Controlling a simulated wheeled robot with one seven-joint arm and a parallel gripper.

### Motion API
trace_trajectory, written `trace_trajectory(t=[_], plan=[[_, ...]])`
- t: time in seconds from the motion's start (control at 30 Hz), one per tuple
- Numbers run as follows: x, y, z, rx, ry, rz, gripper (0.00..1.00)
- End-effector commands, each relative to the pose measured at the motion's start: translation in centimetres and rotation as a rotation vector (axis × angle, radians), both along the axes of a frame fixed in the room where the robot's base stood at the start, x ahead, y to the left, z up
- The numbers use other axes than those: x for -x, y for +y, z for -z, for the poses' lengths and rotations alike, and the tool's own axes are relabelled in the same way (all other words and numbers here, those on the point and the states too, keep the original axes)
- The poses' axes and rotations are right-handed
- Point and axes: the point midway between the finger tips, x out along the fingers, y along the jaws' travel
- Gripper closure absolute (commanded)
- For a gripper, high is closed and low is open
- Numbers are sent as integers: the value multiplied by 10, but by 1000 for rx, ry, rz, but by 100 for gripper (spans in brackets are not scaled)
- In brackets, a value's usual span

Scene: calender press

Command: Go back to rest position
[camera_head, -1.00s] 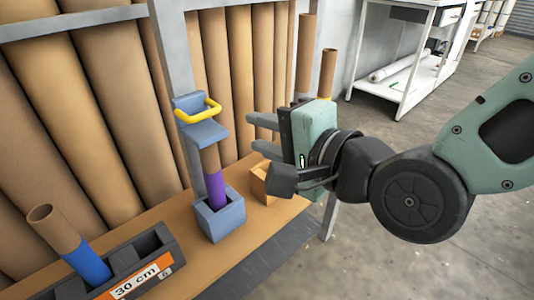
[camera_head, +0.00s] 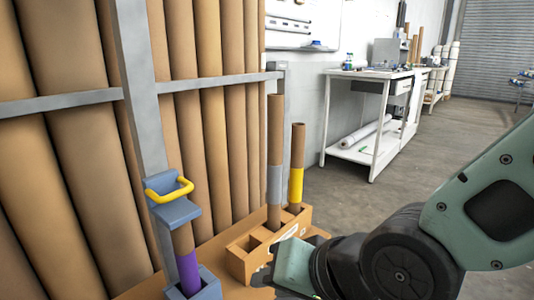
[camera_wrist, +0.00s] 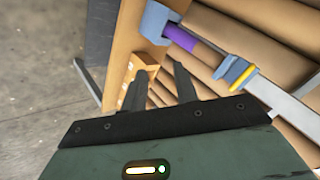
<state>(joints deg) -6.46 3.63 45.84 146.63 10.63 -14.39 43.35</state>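My gripper (camera_wrist: 161,69) is open and empty in the wrist view, with two dark fingers apart. In the head view only its pale green body (camera_head: 293,268) shows at the bottom, and its fingers are mostly hidden. A cardboard tube with a purple band (camera_head: 188,272) stands in a blue-grey socket (camera_head: 206,291), left of my gripper. A blue-grey clamp with a yellow handle (camera_head: 170,190) sits at its top. The purple tube also shows in the wrist view (camera_wrist: 182,38), beyond the fingers and apart from them.
A brown compartment box (camera_head: 240,262) beside my gripper holds tubes with a grey band (camera_head: 274,185) and a yellow band (camera_head: 296,187). Large rolls (camera_head: 70,130) line the left behind a grey rail. A white workbench (camera_head: 372,120) stands farther back. The floor (camera_head: 400,195) at right is open.

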Motion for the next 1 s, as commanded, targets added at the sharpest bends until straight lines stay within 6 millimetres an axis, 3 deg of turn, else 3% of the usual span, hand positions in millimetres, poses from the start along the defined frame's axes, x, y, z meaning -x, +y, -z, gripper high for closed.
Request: trace_trajectory(t=[0.2, 0.53, 0.6, 0.87, 1.0], plan=[[36, -62, 25, 422, 63, -311, 70], [86, -135, 21, 719, 229, -707, 70], [85, -134, -3, 716, 228, -702, 70], [85, -134, -60, 714, 228, -699, 70], [85, -134, -102, 714, 228, -698, 70]])
